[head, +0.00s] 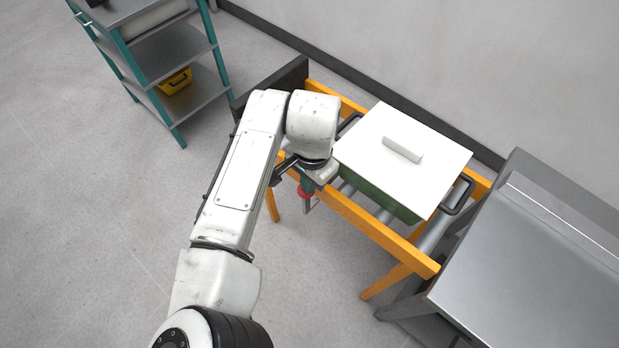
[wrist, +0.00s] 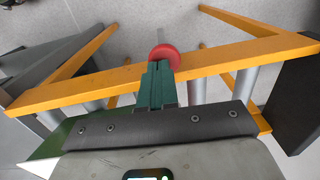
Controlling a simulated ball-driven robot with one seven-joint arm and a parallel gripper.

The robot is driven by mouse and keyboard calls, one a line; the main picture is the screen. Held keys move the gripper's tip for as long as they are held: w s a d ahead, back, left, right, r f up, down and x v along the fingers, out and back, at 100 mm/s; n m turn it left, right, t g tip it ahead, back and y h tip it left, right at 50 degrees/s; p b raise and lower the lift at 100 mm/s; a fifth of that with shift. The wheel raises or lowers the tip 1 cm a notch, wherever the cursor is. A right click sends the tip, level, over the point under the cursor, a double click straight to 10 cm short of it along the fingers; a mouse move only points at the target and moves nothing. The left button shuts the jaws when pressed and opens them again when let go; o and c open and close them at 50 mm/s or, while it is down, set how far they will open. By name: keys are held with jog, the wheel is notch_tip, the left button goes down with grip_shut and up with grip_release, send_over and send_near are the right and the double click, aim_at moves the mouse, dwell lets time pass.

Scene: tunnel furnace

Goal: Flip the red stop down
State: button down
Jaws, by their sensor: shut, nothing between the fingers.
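The red stop (head: 303,194) shows in the head view at the near side of the orange roller frame (head: 372,224), partly hidden by my arm's end. In the wrist view the round red stop (wrist: 165,54) is at the frame's orange rail (wrist: 215,68), just beyond my fingertips. A thin grey bar extends past it there. My gripper (wrist: 159,67) has its green fingers shut together and empty, lying over the rail with the tips at the stop. I cannot tell whether they touch it. In the head view my gripper (head: 308,184) is mostly hidden under my wrist.
A green box with a white lid (head: 375,158) and black handles sits on the rollers right beside my wrist. A steel furnace housing (head: 540,245) stands at the right. A teal shelf rack (head: 165,60) stands at the back left. The floor at the left is clear.

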notch_tip(320, 180, down, 10)
jog(key=b, duration=0.3)
jog(key=shift+r, duration=0.25)
jog(key=r+p, duration=0.1)
jog(key=r, duration=0.3)
jog(key=r+p, duration=0.1)
jog(key=r, duration=0.4)
jog(key=r+p, duration=0.2)
jog(key=r, duration=0.3)
jog(key=shift+d+r, duration=0.25)
jog(key=shift+d, duration=0.05)
